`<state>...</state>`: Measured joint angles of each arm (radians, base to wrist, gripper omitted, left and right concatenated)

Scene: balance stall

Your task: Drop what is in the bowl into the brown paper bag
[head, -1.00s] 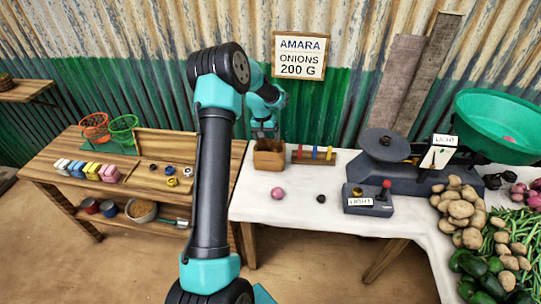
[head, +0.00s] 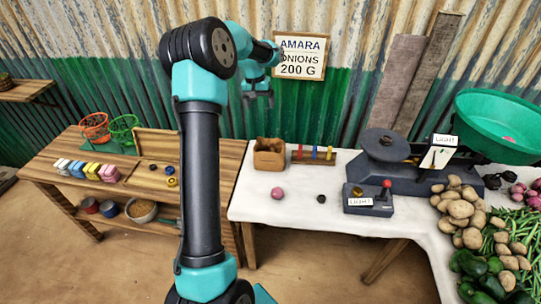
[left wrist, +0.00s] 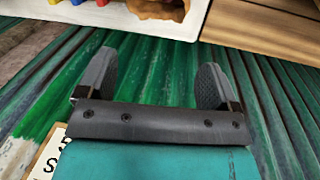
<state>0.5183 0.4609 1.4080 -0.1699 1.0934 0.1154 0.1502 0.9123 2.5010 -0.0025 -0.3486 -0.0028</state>
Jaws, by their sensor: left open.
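The brown paper bag (head: 269,160) stands upright with its top open at the back left of the white-covered table. Its rim also shows at the top of the left wrist view (left wrist: 162,8). My left gripper (head: 258,101) is open and empty above and behind the bag, apart from it; its spread fingers show in the left wrist view (left wrist: 155,75). The green bowl (head: 495,112) sits on the scale at the right, with a small pink onion (head: 509,139) in it. The inside of the bag is mostly hidden. My right gripper is out of view.
A pink onion (head: 277,193) and a dark lump (head: 321,199) lie on the white cloth (head: 262,213). The scale (head: 400,164), a labelled box (head: 368,200) and potatoes (head: 462,210) fill the right. Colored pegs (head: 314,154) stand beside the bag. The corrugated wall is close behind.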

